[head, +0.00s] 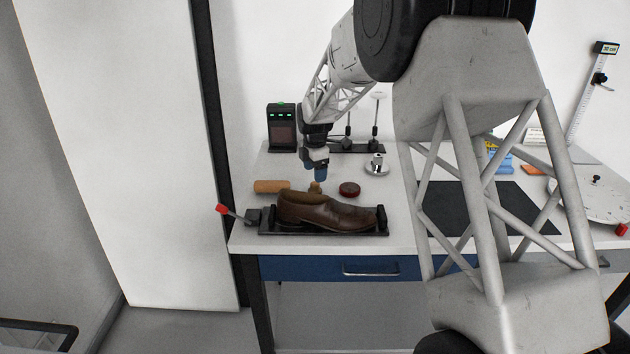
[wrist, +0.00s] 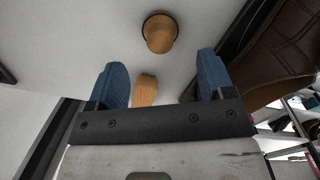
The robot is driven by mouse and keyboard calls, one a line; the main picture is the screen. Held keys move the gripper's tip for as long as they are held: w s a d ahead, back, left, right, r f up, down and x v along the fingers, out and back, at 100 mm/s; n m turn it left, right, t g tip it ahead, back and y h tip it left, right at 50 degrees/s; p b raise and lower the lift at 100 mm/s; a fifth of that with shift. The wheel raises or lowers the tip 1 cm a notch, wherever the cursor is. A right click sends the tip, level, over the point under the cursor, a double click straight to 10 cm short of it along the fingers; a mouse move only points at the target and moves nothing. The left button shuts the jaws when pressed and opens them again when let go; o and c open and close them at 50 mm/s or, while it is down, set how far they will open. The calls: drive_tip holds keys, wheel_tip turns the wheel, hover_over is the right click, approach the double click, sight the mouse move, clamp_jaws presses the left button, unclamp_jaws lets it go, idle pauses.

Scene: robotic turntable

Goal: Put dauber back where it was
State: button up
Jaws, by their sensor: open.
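The dauber (head: 315,188) looks like a small wooden knob behind the shoe. In the wrist view the dauber (wrist: 160,32) stands upright with a dark ring at its base, ahead of the fingers and not between them. My gripper (head: 320,176) is open and close to the dauber in the head view. Its blue fingertips (wrist: 163,80) are apart and nothing is held between them. The brown shoe (head: 330,213) rests in a black holder (head: 265,229) in front; its side fills the right of the wrist view.
A wooden piece (head: 271,186) lies left of the dauber; it probably shows between the fingers in the wrist view (wrist: 145,90). A black mat (head: 500,207) lies farther right.

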drive_tip(key=shift+r, duration=2.85)
drive_tip(key=shift+s, duration=0.15)
drive_tip(key=s+d+r+m, duration=0.4)
drive_tip(key=s, duration=0.5)
drive_tip(key=s+d+r+m+t, duration=0.1)
drive_tip(key=s+d+r+m, duration=0.3)
drive_tip(key=s, duration=0.4)
drive_tip(key=s+d+r+m, duration=0.3)
drive_tip(key=s+d+r, duration=0.2)
drive_tip(key=s, duration=0.4)
drive_tip(key=s+d+f+m, duration=0.1)
drive_tip(key=s+m, duration=0.3)
drive_tip(key=s, duration=0.6)
drive_tip(key=s+d+f+m+t, duration=0.1)
drive_tip(key=s+d+f+m, duration=0.1)
drive_tip(key=s, duration=0.8)
drive_tip(key=s+d+f+m, duration=0.1)
drive_tip(key=s+d+m, duration=0.2)
drive_tip(key=s+m, duration=0.3)
drive_tip(key=s, duration=0.3)
drive_tip(key=shift+s+d+f, duration=0.2)
drive_tip(key=shift+s+d, duration=0.1)
drive_tip(key=shift+s, duration=0.1)
